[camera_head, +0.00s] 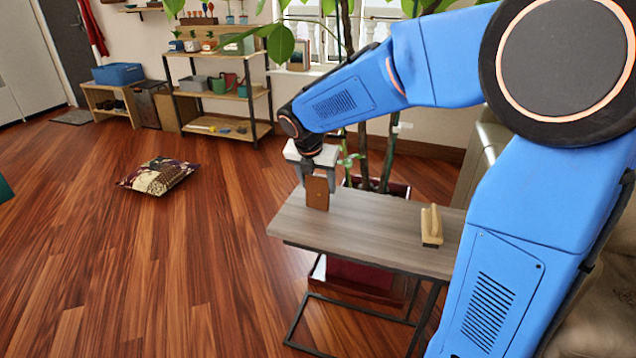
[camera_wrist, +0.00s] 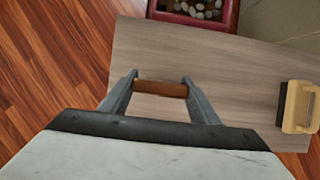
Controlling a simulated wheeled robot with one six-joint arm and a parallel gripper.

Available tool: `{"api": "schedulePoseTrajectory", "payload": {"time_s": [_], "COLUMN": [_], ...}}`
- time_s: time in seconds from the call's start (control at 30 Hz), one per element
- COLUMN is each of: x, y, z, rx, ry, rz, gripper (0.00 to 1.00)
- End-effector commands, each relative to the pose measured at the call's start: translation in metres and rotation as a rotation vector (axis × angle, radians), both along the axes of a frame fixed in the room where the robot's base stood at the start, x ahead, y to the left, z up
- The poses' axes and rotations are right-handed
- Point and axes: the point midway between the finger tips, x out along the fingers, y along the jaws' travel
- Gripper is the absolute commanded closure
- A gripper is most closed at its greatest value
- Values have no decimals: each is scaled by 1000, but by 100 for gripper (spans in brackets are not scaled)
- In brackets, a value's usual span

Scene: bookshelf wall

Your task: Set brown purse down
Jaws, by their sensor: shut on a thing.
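The brown purse (camera_head: 317,193) is a small upright brown piece with a dot on its face. It is at the far left end of the grey wooden side table (camera_head: 365,228). My gripper (camera_head: 317,180) comes down over it from above, and its fingers are shut on its two sides. In the wrist view the purse (camera_wrist: 161,89) shows edge-on as a narrow brown bar between the fingertips, above the table top (camera_wrist: 215,70). Its lower edge looks at or very near the table top; I cannot tell whether it touches.
A potted plant in a red planter (camera_head: 360,280) is behind and below the table. A patterned cushion (camera_head: 158,175) lies on the floor at left. The middle of the table top is clear.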

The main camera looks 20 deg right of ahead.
Motion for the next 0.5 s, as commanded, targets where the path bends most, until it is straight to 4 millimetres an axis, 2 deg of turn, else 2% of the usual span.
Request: {"api": "schedulePoseTrajectory", "payload": {"time_s": [0.33,0.37,0.4,0.5], "x": [0,0,0,0], "y": [0,0,0,0], "z": [-3,-2,-2,-2], "rx": [0,0,0,0], "ry": [-2,-2,-2,-2], "rz": [-1,-1,-1,-1], "gripper": [68,37,27,25]}}
